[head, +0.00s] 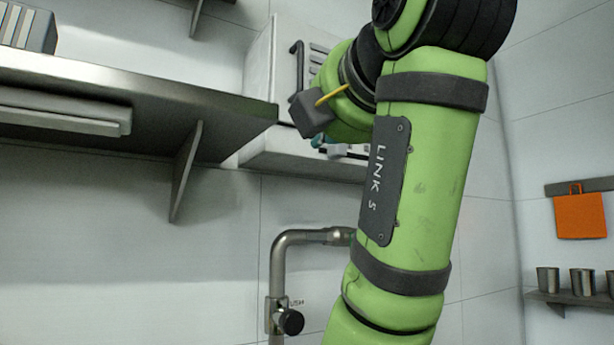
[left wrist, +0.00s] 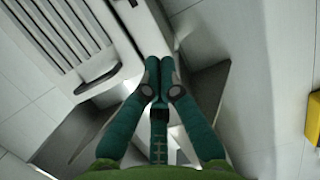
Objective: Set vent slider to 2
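A pale boxy unit with a slotted vent panel (head: 318,60) stands on the wall in the head view, partly behind my left arm. Its dark slots (left wrist: 75,30) fill the upper left of the left wrist view. I cannot pick out the vent slider or its setting for certain. My left gripper (left wrist: 160,68) has teal fingers whose tips come together beside the unit's pale edge. It looks shut, and I see nothing clearly held between the tips. In the head view my arm hides most of this gripper. My right gripper is not in view.
A metal shelf (head: 150,85) with a bracket juts out at left. A bent steel pipe (head: 278,260) with a black-knobbed valve (head: 290,321) runs below the unit. An orange cloth (head: 580,216) hangs at right above metal cups (head: 582,281). A yellow item (left wrist: 313,118) shows in the wrist view.

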